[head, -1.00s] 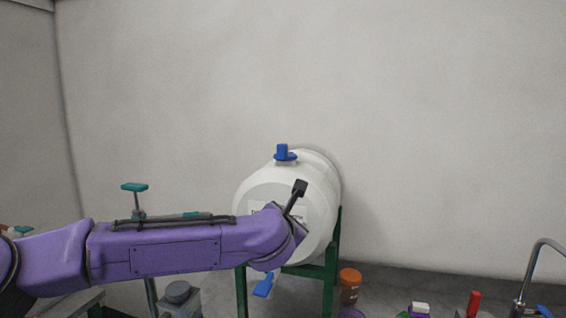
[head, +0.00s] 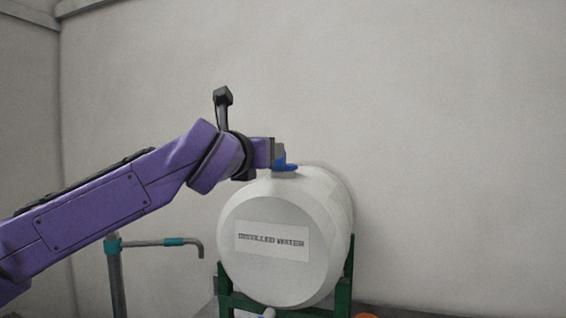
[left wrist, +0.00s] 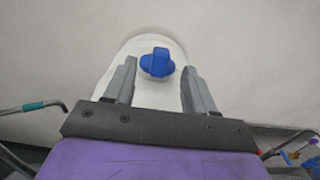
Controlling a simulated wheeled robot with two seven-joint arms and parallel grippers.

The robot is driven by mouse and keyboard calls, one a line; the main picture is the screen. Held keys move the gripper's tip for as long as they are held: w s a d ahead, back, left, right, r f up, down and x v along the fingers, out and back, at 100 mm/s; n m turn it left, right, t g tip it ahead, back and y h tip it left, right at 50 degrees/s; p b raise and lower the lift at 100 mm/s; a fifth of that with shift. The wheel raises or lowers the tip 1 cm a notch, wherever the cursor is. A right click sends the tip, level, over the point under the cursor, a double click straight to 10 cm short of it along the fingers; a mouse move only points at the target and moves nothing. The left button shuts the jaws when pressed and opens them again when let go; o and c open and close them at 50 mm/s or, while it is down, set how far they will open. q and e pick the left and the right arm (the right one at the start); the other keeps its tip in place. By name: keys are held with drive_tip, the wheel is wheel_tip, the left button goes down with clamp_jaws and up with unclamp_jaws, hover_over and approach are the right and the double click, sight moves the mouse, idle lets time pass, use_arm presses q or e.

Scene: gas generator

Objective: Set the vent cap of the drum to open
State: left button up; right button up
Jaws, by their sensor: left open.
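The drum (head: 325,215) is a white barrel labelled distilled water, lying on its side on a green stand. Its blue vent cap (head: 289,167) is on top, partly hidden behind my left gripper (head: 278,155) in the head view. In the left wrist view the cap (left wrist: 157,64) shows a raised upright tab on a round base. It lies ahead, between the two grey fingers of my left gripper (left wrist: 158,82). The fingers are open, with a gap on both sides of the cap. My right gripper is not in view.
The green stand (head: 346,285) holds the drum near the back wall (head: 430,120). A grey pipe with teal fittings (head: 150,243) stands left of the drum, below my left arm. The space above and right of the drum is clear.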

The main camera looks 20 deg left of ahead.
use_arm(q)
drive_tip(key=w+p, duration=0.1)
drive_tip(key=w, duration=0.2)
drive_tip(key=w+p, duration=0.2)
drive_tip(key=w, duration=0.1)
drive_tip(key=w+d+p, duration=0.1)
drive_tip(key=w+p, duration=0.1)
drive_tip(key=w, duration=0.2)
drive_tip(key=shift+w, duration=0.1)
drive_tip(key=shift+w+a+f, duration=0.1)
drive_tip(key=shift+w+f, duration=0.05)
drive_tip(key=shift+w, duration=0.3)
drive_tip(key=shift+a, duration=0.1)
clamp_jaws()
